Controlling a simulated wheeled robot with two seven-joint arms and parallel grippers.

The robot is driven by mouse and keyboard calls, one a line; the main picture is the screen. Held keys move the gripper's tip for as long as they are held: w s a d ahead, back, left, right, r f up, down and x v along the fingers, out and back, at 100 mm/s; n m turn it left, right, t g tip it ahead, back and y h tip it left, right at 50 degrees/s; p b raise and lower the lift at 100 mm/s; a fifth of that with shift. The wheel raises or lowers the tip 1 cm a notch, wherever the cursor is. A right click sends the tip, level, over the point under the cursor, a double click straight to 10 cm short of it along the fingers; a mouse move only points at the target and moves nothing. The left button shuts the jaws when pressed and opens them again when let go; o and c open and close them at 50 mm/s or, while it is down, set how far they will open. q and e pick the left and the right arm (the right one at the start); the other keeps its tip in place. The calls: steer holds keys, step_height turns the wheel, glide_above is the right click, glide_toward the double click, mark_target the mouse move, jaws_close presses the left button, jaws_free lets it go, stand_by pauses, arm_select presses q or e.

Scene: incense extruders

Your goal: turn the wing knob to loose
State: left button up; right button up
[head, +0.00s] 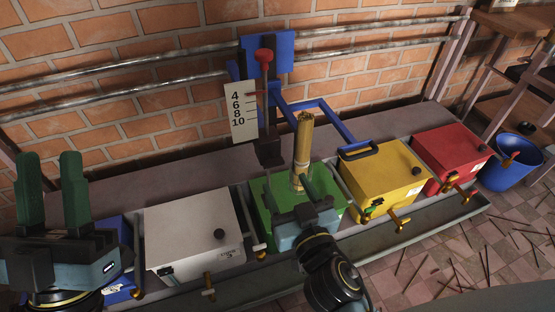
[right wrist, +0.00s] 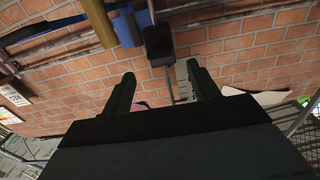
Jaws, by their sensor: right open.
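Brass wing-shaped knobs stick out at the fronts of the boxes: one at the yellow box (head: 400,221), one at the red box (head: 464,189) and one at the white box (head: 208,286). I cannot tell which is the task's wing knob. My right gripper (head: 291,185) is over the green box (head: 268,207), beside the upright brass cylinder (head: 303,145), and hides part of the box. In the right wrist view its fingers (right wrist: 160,75) are apart with nothing between them. My left gripper (head: 50,165) is open and empty at the far left, fingers up.
A blue frame (head: 325,112) with a red-topped lever (head: 265,58) and a white number scale (head: 241,110) stands behind the green box. A blue bucket (head: 510,173) stands at the right. Thin sticks litter the floor at the right. Pipes run along the brick wall.

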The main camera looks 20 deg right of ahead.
mark_target(276, 165)
arm_select(q)
steer(key=w+g, duration=0.1)
steer(key=w+f+g+p, duration=0.1)
steer(key=shift+d+f+g+y, duration=0.15)
steer(key=shift+d+g+y, duration=0.15)
steer(key=shift+y, duration=0.1)
arm_select(e)
steer(key=w, duration=0.6)
steer(key=shift+w+a, duration=0.1)
steer(key=shift+w, duration=0.15)
steer(key=shift+c, duration=0.3)
steer(key=c, duration=0.9)
